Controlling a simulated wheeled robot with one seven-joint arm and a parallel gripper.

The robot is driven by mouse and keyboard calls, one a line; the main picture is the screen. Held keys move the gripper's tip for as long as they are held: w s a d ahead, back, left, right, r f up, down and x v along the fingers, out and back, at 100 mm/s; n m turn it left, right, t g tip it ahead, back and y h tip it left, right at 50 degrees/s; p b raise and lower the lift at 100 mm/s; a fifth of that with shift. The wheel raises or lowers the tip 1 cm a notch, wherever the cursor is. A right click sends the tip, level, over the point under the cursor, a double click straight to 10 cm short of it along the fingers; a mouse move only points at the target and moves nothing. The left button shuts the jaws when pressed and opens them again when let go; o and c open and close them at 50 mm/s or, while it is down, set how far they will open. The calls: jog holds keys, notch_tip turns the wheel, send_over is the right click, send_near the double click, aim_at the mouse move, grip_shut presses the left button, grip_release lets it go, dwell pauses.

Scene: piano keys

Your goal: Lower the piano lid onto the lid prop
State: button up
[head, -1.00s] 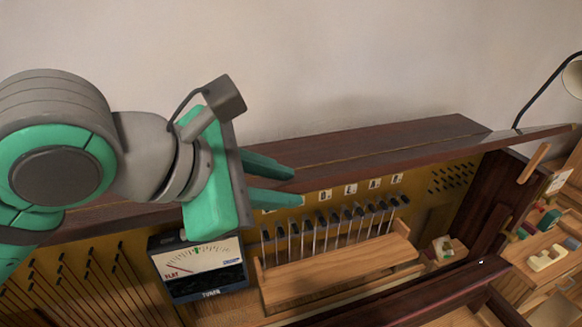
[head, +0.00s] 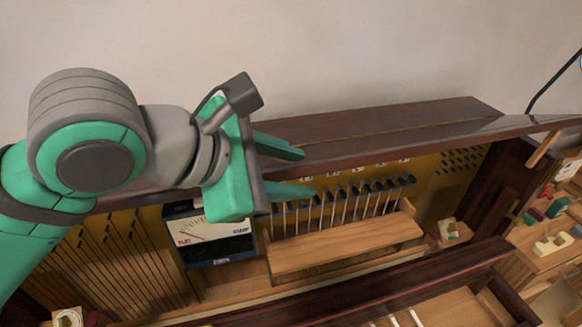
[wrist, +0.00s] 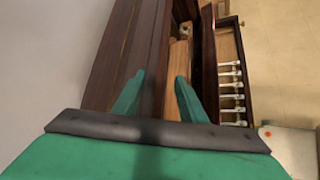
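The piano lid (head: 395,125) is a long dark brown board along the back. Its front edge slants up to the right above the open case. The lid prop (head: 543,148) is a light wooden stick at the right; its top end meets or overlaps the lid's right end, and I cannot tell if they touch. My gripper (head: 308,171) is open at the lid's front edge, with one green finger above the edge and one below. In the wrist view the lid (wrist: 125,60) runs between and left of my fingers (wrist: 158,95); contact is unclear.
Inside the case are a tuner meter (head: 215,240) below my gripper, a row of black-topped hammers (head: 345,200) and a wooden rail (head: 345,245). A workbench with small coloured blocks (head: 555,240) stands at the right. A bare wall (head: 380,45) is behind.

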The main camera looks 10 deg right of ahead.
jog(key=shift+w+a+f, duration=0.1)
jog(key=shift+f, duration=0.3)
jog(key=shift+a+r, duration=0.15)
jog(key=v, duration=1)
jog(key=shift+s+r, duration=0.25)
jog(key=shift+r, duration=0.25)
